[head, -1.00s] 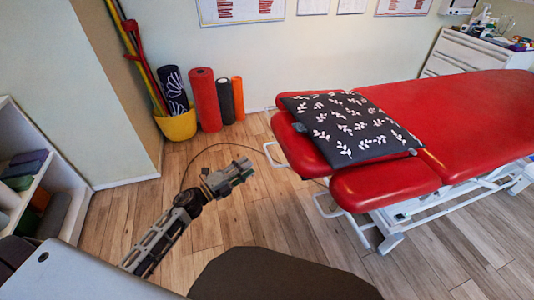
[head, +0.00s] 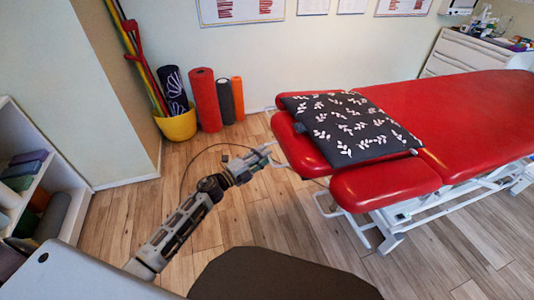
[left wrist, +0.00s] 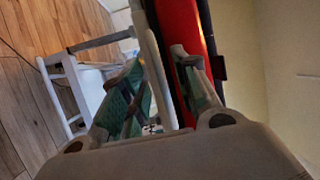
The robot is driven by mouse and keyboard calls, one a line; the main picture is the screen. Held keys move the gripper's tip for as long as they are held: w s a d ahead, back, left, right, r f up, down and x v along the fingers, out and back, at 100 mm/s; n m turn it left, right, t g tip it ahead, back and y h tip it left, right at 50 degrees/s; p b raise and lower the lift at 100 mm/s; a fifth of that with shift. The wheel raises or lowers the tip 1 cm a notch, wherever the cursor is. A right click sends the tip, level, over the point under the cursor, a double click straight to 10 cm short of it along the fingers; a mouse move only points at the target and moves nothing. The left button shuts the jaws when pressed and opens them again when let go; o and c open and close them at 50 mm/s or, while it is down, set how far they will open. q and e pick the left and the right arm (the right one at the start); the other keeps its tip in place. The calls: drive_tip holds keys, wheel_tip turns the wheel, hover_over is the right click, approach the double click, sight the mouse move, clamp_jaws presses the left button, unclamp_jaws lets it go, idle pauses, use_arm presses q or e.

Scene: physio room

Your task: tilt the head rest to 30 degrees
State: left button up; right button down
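The red head rest (head: 292,140) is the middle padded section at the near end of the treatment table. A dark cushion with white leaf patterns (head: 350,125) lies over much of it. A white bar handle (head: 283,164) projects from its end. My left gripper (head: 268,152) is at this handle, just left of the head rest. In the left wrist view, the gripper (left wrist: 160,68) is open, with the white handle (left wrist: 152,60) between its fingers. The red pad (left wrist: 183,30) shows beyond it. Whether a finger touches the handle I cannot tell. My right gripper is not in view.
The red arm pad (head: 385,185) and white table frame (head: 395,240) stand to the right of my left arm. A yellow bucket (head: 178,125) and upright rollers (head: 205,100) stand by the wall. A shelf (head: 60,195) is at left. Wooden floor between is free.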

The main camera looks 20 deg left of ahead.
use_arm(q)
drive_tip(key=shift+x, duration=1.15)
drive_tip(key=shift+c, duration=0.5)
clamp_jaws()
